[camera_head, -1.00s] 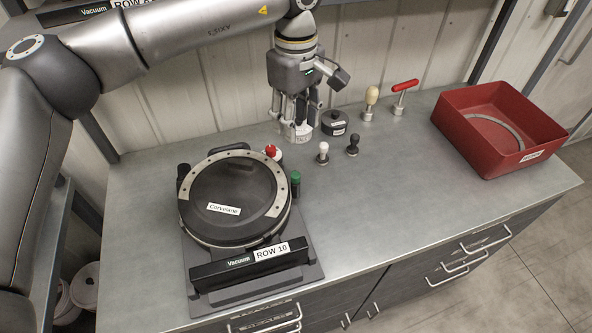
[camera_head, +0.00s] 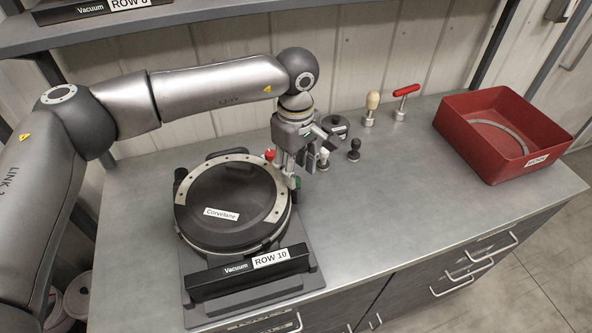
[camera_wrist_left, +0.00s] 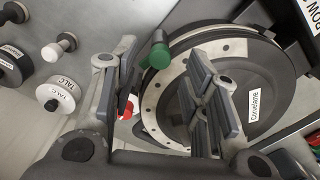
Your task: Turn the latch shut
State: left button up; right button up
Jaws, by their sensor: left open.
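The seed meter, with a round black lid (camera_head: 225,200) labelled Corvelane, sits on a stand marked Vacuum ROW 10. At the lid's right edge are a green knob (camera_head: 298,183) and a red knob (camera_head: 269,155); which belongs to the latch is unclear. My left gripper (camera_head: 289,172) is open above this edge, pointing down. In the left wrist view the green knob (camera_wrist_left: 155,56) appears between the open fingers, with no clear contact. The red knob (camera_wrist_left: 125,108) is partly hidden behind a finger there. My right gripper is not in view.
A white-topped knob (camera_head: 323,158), a black knob (camera_head: 354,150) and a dark round pot (camera_head: 335,127) stand just right of the gripper. A cream-handled tool (camera_head: 371,105), a red T-handle (camera_head: 405,92) and a red bin (camera_head: 480,150) are farther right. The front right counter is clear.

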pick_arm(q)
jog(key=shift+f+p, duration=0.35)
jog(key=shift+f, duration=1.25)
jog(key=shift+c, duration=0.2)
grip_shut()
